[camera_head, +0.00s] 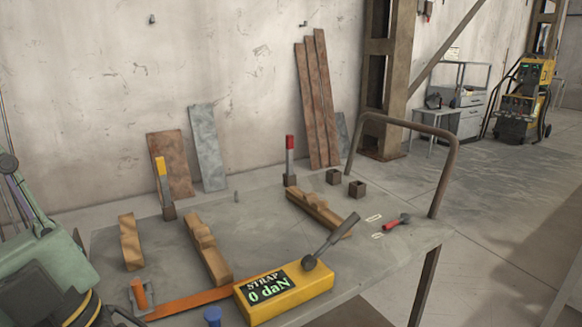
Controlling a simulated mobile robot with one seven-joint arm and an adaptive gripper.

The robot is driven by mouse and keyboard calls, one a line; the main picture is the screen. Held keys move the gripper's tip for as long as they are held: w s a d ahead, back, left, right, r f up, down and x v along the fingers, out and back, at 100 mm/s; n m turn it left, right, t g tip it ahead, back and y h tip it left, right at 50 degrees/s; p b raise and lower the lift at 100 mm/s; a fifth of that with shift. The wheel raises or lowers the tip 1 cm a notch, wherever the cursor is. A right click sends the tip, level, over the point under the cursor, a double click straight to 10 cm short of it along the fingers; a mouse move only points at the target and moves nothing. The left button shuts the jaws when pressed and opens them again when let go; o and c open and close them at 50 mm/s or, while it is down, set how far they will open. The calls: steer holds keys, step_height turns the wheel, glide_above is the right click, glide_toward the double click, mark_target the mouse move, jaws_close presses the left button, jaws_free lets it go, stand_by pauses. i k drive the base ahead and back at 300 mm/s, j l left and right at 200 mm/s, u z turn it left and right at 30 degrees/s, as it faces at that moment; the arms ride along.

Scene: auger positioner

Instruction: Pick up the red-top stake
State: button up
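The red-top stake (290,158) stands upright near the back edge of the grey table (262,232). It has a red upper end, a grey shaft and a dark block at its foot. Nothing hides it, and no gripper is near it. My gripper is not in view.
A yellow-top stake (163,185) stands further left in a dark base. Two small dark sockets (333,177) (357,190) sit right of the red-top stake, and a notched wooden block (318,212) lies in front of it. More wooden blocks (208,250), a yellow strap box (287,294) and a red-handled tool (394,222) lie around. A bent rail (446,172) rises at right.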

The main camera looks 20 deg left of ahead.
mark_target(289, 138)
steer(key=i+l, duration=0.15)
steer(key=l, duration=0.15)
steer(key=i+l+u, duration=0.15)
steer(key=i+l, duration=0.15)
steer(key=l, duration=0.25)
steer(key=i+l+u, duration=0.3)
steer(key=i+l, duration=0.25)
steer(key=l, duration=0.15)
steer(key=i+j, duration=0.1)
steer(key=j, duration=0.2)
steer(key=i+j, duration=0.25)
steer(key=j, duration=0.3)
